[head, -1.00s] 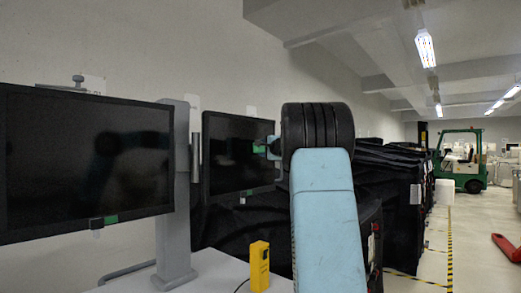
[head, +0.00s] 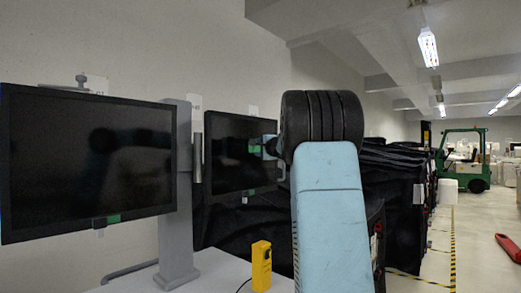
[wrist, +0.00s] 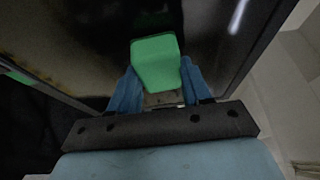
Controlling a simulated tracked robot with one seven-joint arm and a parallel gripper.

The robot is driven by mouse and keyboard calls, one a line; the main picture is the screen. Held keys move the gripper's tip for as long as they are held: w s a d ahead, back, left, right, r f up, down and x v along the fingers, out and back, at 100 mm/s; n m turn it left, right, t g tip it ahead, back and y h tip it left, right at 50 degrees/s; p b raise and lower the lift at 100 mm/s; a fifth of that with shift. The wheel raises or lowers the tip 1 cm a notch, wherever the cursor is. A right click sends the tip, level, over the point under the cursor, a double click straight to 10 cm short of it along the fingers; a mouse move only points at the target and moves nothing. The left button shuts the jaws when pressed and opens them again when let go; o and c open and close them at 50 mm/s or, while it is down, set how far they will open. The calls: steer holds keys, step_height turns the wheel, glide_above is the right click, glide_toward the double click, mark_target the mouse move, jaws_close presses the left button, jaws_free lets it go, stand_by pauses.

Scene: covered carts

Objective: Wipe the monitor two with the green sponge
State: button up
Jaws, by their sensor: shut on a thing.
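The farther dark monitor (head: 228,165), apparently monitor two, stands on the grey post's right side, its screen facing me. My gripper (head: 265,147) is in front of its upper right part, partly hidden by my arm. It is shut on the green sponge (head: 255,146). In the wrist view the sponge (wrist: 157,62) sits between the two blue fingers, with the dark screen (wrist: 85,35) behind it. I cannot tell whether the sponge touches the screen. The nearer monitor (head: 85,165) is at the left.
A yellow device (head: 261,266) stands on the white table (head: 220,275) below the monitors. A grey post (head: 178,200) stands between the monitors. Black covered carts (head: 400,210) line the right side. A green forklift (head: 465,160) stands far back, with open floor along the aisle.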

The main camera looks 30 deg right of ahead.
steer(key=shift+s+a, duration=0.4)
steer(key=shift+a, duration=0.6)
steer(key=shift+s+a, duration=0.4)
steer(key=shift+a, duration=0.65)
steer(key=shift+s+a, duration=0.4)
steer(key=shift+a, duration=0.6)
steer(key=shift+s+d, duration=0.35)
steer(key=shift+s, duration=0.6)
steer(key=shift+s+d, duration=0.4)
steer(key=shift+s, duration=0.5)
steer(key=shift+s+d, duration=0.35)
steer(key=shift+s, duration=0.6)
steer(key=shift+c, duration=0.2)
steer(key=s, duration=0.1)
steer(key=s+d, duration=0.1)
steer(key=shift+s, duration=0.4)
